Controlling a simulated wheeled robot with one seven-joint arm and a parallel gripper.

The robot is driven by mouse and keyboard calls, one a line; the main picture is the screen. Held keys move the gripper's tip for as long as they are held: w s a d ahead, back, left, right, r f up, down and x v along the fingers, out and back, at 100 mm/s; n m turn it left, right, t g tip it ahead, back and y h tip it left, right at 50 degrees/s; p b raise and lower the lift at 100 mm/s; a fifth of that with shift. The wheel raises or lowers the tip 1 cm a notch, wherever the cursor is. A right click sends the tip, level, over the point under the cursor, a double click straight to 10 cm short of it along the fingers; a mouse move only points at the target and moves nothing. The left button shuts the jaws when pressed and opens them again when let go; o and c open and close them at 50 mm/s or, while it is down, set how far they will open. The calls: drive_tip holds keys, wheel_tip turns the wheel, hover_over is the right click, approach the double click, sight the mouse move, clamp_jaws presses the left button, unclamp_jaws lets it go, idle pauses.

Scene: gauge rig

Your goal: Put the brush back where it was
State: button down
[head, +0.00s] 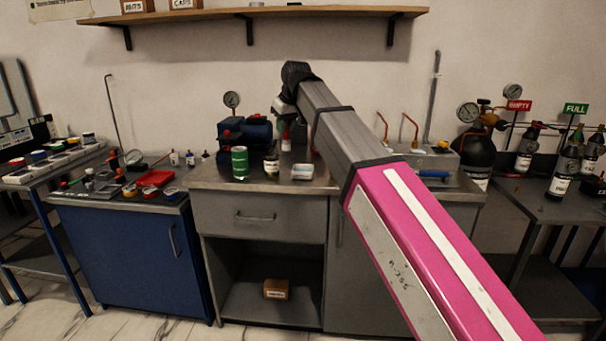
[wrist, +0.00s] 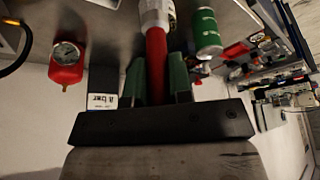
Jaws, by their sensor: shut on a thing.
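My gripper (wrist: 157,82) is shut on the brush, whose red handle (wrist: 157,55) runs between the two green fingers in the wrist view. In the head view a small red piece (head: 286,134), apparently the brush, shows below the dark wrist, above the grey bench. A pale, labelled cylinder (wrist: 155,12) lies beyond the handle in the wrist view; I cannot tell whether the brush touches it. A dark jar with a pale label (head: 271,160) stands on the bench just left of the brush. The brush's bristles are not clearly visible.
A green can (head: 240,162) and a white tub (head: 302,172) stand near the front of the bench (head: 215,178). My arm hides the bench's middle right. A shelf (head: 280,14) overhangs.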

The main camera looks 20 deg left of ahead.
drive_tip(key=shift+w+d+f, duration=0.55)
drive_tip(key=shift+w+f, duration=0.9)
drive_tip(key=shift+f, duration=0.4)
drive_tip(key=shift+w+d+f, duration=0.5)
drive_tip(key=shift+w+f, duration=0.9)
drive_tip(key=shift+f, duration=0.45)
drive_tip(key=shift+w+d+f, duration=0.55)
drive_tip(key=shift+w+f, duration=0.9)
drive_tip(key=shift+f, duration=0.4)
drive_tip(key=shift+f, duration=0.2)
drive_tip(key=c, duration=1)
unclamp_jaws()
drive_tip(key=shift+r, duration=0.15)
drive_tip(key=v, duration=1.2)
drive_tip(key=shift+w, duration=0.1)
